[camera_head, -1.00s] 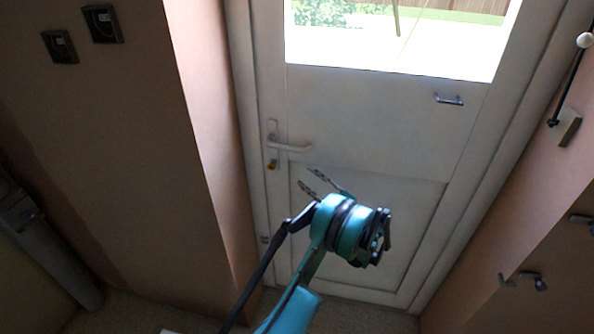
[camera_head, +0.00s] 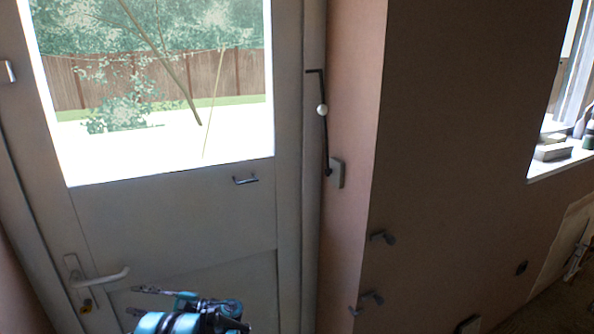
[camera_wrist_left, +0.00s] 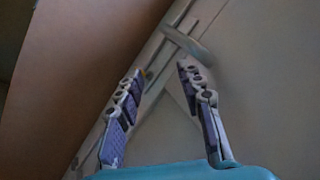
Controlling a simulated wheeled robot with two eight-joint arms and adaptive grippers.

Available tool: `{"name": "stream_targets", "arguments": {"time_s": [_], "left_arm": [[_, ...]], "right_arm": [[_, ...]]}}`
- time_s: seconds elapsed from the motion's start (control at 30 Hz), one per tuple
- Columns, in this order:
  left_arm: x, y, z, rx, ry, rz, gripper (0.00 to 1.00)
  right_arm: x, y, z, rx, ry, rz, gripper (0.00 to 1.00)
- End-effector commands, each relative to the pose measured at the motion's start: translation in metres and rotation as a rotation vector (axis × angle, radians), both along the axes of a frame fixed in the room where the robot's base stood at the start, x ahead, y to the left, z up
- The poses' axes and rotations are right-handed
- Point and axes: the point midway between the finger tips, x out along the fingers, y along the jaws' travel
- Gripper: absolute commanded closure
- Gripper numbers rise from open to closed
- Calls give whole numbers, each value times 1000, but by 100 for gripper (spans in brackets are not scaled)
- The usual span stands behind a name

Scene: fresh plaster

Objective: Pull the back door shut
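The white back door (camera_head: 180,215) has a large glass pane in its upper part and appears within its frame; I cannot tell whether it is fully shut. Its white lever handle (camera_head: 105,279) is at the lower left, with a yellowish lock part below it. The handle also shows in the left wrist view (camera_wrist_left: 188,43), just beyond the fingertips. My left gripper (camera_head: 136,300) is right of and below the handle in the head view. In the left wrist view its two fingers (camera_wrist_left: 160,74) are apart with nothing between them. My right gripper is not in view.
A small metal pull (camera_head: 245,180) sits under the glass. A dark rod with a white knob (camera_head: 322,110) is at the right of the frame. Wall hooks (camera_head: 382,237) stick out from the pinkish wall on the right. A window sill holds items at far right.

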Motion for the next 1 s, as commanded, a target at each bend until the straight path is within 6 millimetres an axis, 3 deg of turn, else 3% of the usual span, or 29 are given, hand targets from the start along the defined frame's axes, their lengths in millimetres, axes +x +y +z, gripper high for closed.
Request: {"name": "stream_targets", "arguments": {"time_s": [0.03,0.17,0.37,0.57,1.0], "left_arm": [[-3,1,11,-70,-28,-34,62],[-13,-4,22,-282,-127,-122,62],[-44,-34,25,-613,-308,-220,62],[-91,-89,16,-951,-520,-265,62],[-200,-240,-16,-1642,-1026,-152,62]], "right_arm": [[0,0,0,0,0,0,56],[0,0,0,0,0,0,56],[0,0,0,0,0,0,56],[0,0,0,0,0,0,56],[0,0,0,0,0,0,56]]}}
